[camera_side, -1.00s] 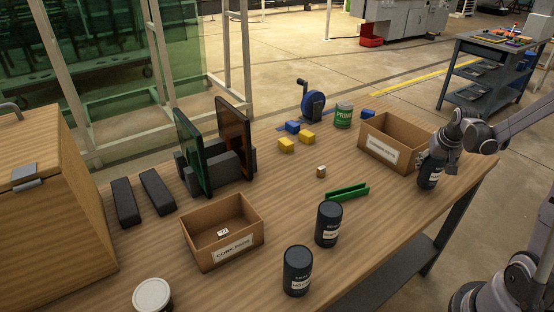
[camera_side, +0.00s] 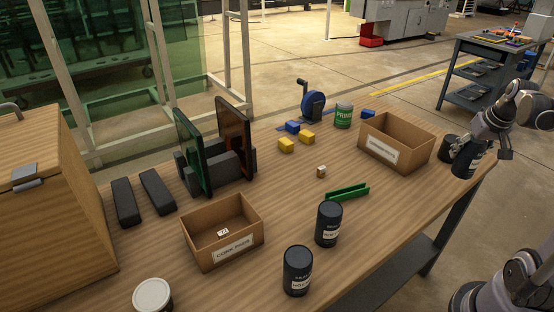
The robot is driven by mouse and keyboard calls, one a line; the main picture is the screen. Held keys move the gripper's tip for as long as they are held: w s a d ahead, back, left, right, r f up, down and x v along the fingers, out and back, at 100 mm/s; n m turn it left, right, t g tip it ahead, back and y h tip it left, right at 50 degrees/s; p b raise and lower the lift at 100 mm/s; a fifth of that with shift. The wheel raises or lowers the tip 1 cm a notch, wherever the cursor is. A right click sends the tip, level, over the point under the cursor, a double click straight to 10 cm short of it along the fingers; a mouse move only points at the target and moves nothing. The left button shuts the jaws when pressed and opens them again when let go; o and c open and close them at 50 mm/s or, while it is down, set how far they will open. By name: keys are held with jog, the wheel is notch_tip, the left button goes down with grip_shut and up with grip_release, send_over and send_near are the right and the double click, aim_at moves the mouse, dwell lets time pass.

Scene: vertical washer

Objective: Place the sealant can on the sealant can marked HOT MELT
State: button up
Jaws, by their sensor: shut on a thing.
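My gripper (camera_side: 478,146) is at the right end of the table, shut on a dark sealant can (camera_side: 466,163). The held can is roughly upright near the table's right edge; I cannot tell its height above the top. Another dark can (camera_side: 448,148) shows just left of it, partly hidden. Two dark cans stand upright at the table's front, well left of my gripper. The nearer one (camera_side: 297,270) has a white label that seems to begin with HOT, though it is small. The label of the other (camera_side: 329,223) is too small to read. Nothing is on top of either.
An open labelled carton (camera_side: 410,160) stands left of my gripper. A green channel piece (camera_side: 347,192) and a small tan block (camera_side: 321,172) lie mid-table. The CORK PADS box (camera_side: 231,252) is left of the front cans. A green PRIMER can (camera_side: 343,116) stands at the back.

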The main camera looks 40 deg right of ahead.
jog(key=w+a+r+n+y, duration=0.25)
jog(key=w+a+n, duration=0.25)
jog(key=w+a, duration=0.5)
jog(key=w+a+r+n+y, duration=0.1)
jog(key=a+r+n, duration=0.25)
jog(key=a, duration=0.75)
jog(key=a+r+n+y, duration=0.15)
jog(key=a+n, duration=0.25)
jog(key=a, duration=0.7)
jog(key=n+y, duration=0.1)
jog(key=n, duration=0.3)
send_over(291, 254)
notch_tip(291, 254, down, 4)
jog(key=r, duration=0.1)
jog(key=shift+f, duration=2.3)
jog(key=shift+f, duration=0.15)
jog(key=o, duration=1.6)
jog(key=shift+c, duration=0.2)
